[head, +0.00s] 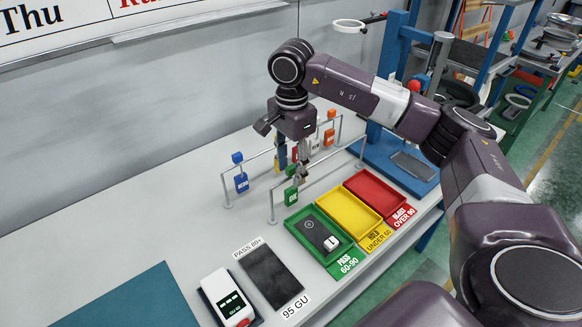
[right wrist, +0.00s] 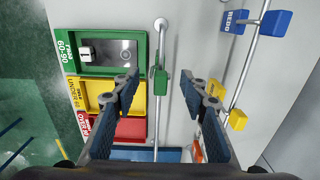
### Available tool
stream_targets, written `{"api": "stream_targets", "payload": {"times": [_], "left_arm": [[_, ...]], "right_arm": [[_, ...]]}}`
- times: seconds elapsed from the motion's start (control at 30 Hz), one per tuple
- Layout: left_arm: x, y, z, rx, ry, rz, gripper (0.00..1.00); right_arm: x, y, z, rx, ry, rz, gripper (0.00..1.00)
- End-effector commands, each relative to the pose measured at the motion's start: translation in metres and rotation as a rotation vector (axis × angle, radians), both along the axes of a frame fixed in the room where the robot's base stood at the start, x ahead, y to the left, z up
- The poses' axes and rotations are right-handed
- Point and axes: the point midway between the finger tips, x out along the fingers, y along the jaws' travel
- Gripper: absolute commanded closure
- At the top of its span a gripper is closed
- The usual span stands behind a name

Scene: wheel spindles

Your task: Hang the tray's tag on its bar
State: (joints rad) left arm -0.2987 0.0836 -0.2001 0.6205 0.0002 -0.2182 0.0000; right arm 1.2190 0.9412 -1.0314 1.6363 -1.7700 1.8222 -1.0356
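The green tray (head: 338,257) holds a dark plate (head: 314,234) with a small white piece; it also shows in the right wrist view (right wrist: 66,62). A green tag (head: 291,195) hangs on the near bar (head: 335,165), near its left end. In the right wrist view the green tag (right wrist: 160,82) hangs on the bar (right wrist: 163,120), beyond and between my fingertips. My right gripper (head: 303,177) is open and empty, close above the near bar beside the tag; its spread fingers show in the right wrist view (right wrist: 168,88). My left gripper is not in view.
The yellow tray (head: 330,209) and red tray (head: 360,184) stand beside the green one. The back bar carries a blue tag (head: 241,182) and others, including a yellow tag (right wrist: 236,120). A white handheld device (head: 222,290) and a dark pad (head: 270,277) lie front left.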

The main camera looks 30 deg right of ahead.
Motion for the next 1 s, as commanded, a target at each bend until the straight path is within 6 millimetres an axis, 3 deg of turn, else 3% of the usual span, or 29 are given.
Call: {"api": "stream_targets", "payload": {"times": [0.17,0.5,0.7,1.0], "left_arm": [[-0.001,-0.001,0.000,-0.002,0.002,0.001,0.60],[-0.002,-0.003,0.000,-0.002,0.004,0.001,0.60],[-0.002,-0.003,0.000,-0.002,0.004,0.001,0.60],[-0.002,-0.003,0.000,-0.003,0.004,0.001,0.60]], "right_arm": [[0.001,0.000,0.022,0.001,-0.005,0.000,0.60],[0.000,0.000,0.096,0.000,-0.005,0.001,0.60],[0.000,0.000,0.114,-0.001,-0.003,0.000,0.60],[-0.001,0.000,0.119,0.001,0.000,0.000,0.60]]}}
